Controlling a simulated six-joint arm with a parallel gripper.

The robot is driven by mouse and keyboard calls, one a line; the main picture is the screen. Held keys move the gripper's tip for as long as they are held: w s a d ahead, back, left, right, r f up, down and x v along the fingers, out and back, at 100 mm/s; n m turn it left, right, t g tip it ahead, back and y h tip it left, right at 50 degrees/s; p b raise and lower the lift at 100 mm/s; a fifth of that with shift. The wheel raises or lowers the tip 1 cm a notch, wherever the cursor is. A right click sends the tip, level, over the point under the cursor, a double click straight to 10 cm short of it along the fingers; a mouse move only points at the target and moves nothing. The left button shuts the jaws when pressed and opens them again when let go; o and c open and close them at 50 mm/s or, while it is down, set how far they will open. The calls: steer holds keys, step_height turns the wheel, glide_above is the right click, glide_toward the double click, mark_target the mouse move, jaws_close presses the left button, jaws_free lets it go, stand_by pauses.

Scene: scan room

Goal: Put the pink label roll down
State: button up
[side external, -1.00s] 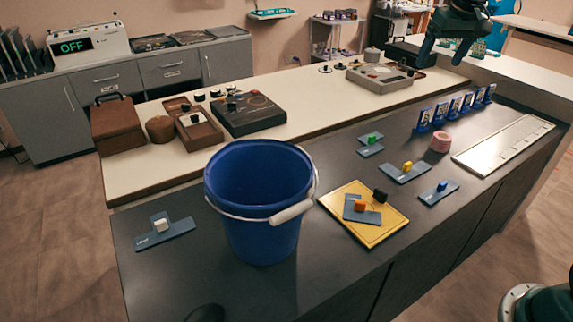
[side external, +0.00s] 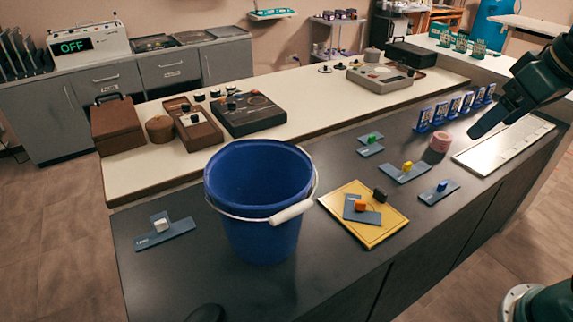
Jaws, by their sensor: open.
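The pink label roll (side external: 440,143) sits on the dark counter (side external: 330,277), just left of a pale metal panel (side external: 480,157). My gripper (side external: 484,127) is open above the right part of the counter, to the right of the roll in the picture. No roll shows between its fingers, and I see a gap between gripper and roll. How far the fingers stand above the counter is hard to tell.
A row of blue holders (side external: 446,110) stands behind the roll. Small blue plates with coloured knobs, such as the yellow one (side external: 407,166), lie in front. A yellow board (side external: 337,200) and a blue bucket (side external: 259,225) stand further left.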

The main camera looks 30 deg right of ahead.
steer(key=s+a+f, duration=0.1)
steer(key=s+f, duration=0.3)
steer(key=s, duration=0.2)
steer(key=shift+a+n, duration=0.4)
steer(key=shift+w, duration=0.1)
stand_by(0.7)
